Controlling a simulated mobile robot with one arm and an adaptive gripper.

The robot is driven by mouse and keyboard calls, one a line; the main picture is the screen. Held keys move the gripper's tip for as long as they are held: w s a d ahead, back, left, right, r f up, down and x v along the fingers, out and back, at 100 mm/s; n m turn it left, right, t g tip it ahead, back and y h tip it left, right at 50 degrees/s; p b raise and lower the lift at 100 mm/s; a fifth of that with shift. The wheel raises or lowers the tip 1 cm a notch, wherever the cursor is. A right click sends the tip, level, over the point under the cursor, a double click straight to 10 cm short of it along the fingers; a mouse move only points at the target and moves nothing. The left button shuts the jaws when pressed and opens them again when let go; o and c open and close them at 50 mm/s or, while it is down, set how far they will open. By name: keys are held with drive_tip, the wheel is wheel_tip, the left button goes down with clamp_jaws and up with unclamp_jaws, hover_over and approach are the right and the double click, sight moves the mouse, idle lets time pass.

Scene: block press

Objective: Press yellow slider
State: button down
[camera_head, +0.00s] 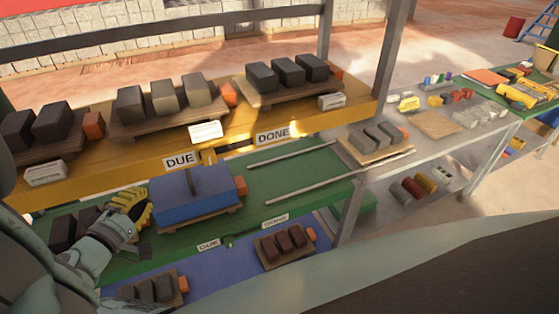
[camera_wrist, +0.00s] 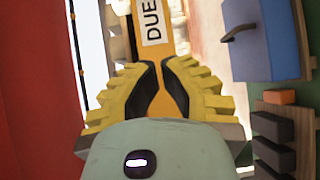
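The yellow slider (camera_head: 209,158) is a small tab on the front edge of the yellow shelf (camera_head: 120,178), between its DUE label (camera_head: 181,160) and DONE label (camera_head: 272,135). My gripper (camera_head: 142,208) is below and left of the slider, beside the blue press block (camera_head: 197,197) over the green shelf. In the wrist view my gripper (camera_wrist: 161,75) has its yellow, black-padded fingers apart, with nothing held. A yellow strip with the DUE label (camera_wrist: 152,22) shows beyond and between the fingers. I cannot make out the slider in that view.
Wooden trays of dark blocks, each with an orange block, stand on the yellow shelf. The green shelf (camera_head: 310,200) has two metal rails (camera_head: 305,187) and is mostly clear at right. A grey post (camera_head: 388,55) stands at the right. A blue shelf (camera_head: 215,280) lies below.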

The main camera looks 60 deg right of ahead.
drive_tip(key=shift+s+d+r+m+g+h, duration=0.45)
drive_tip(key=shift+s+r+m+g+h, duration=0.1)
drive_tip(key=shift+m+g+h, duration=0.2)
drive_tip(key=p, duration=0.2)
approach(200, 152)
drive_tip(key=w+a, duration=0.2)
drive_tip(key=w, duration=0.1)
drive_tip(key=x, duration=0.2)
drive_tip(key=p+x, duration=0.1)
drive_tip(key=x, duration=0.2)
drive_tip(key=shift+d+f+p, duration=0.15)
drive_tip(key=shift+f+p, duration=0.05)
drive_tip(key=shift+p, duration=0.1)
drive_tip(key=shift+s+d+p, duration=0.55)
drive_tip(key=shift+s+d, duration=0.1)
drive_tip(key=shift+d, duration=0.25)
drive_tip(key=shift+s+d, duration=0.45)
drive_tip(key=shift+d, duration=0.4)
